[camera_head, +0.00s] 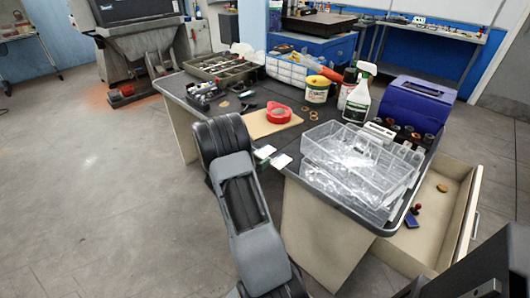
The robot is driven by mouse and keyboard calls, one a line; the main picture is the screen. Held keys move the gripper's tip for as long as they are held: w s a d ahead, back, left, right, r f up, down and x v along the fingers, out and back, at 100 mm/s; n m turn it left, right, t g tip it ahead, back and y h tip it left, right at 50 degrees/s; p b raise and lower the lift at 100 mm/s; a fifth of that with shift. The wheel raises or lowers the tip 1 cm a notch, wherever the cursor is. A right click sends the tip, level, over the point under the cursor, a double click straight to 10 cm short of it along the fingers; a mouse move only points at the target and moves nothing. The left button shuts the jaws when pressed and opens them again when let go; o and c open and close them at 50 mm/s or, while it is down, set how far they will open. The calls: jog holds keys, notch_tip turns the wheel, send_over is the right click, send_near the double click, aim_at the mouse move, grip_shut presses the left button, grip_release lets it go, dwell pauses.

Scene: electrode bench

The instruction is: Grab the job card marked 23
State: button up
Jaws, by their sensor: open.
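The dark bench top (310,118) holds a red tape roll (279,112), clear plastic boxes (360,165), a spray bottle (359,97), a white tub (318,89) and a purple case (413,106). An open drawer (462,205) juts out at right. Floor at left is clear.

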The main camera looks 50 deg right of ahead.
jog(key=shift+c, duration=0.4)
jog(key=c, duration=0.9)
jog(key=shift+r, duration=0.15)
